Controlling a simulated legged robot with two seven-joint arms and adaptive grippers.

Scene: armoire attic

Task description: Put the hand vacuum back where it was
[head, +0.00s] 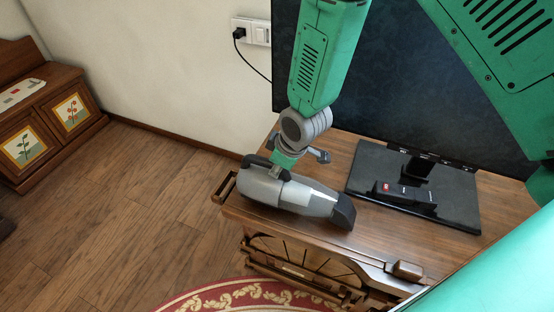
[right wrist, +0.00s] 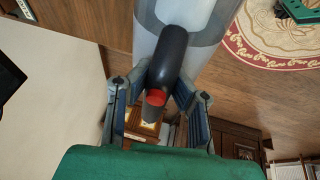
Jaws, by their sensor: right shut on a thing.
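The hand vacuum (head: 300,195) is grey and white with a dark nozzle pointing right. It is over the left end of the wooden TV stand (head: 345,240); I cannot tell whether it touches the top. My right gripper (head: 283,162) is above it, shut on its black handle. The right wrist view shows the black handle (right wrist: 170,55) with a red button between the fingers of my right gripper (right wrist: 158,98), and the pale vacuum body (right wrist: 190,20) beyond. My left gripper is not in view.
A television (head: 400,75) on a black base (head: 450,205) stands on the stand, with a dark remote-like object (head: 405,195) there. A wall socket (head: 252,31) with a plug is behind. A red patterned rug (head: 215,297) and a painted cabinet (head: 45,125) are on the floor.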

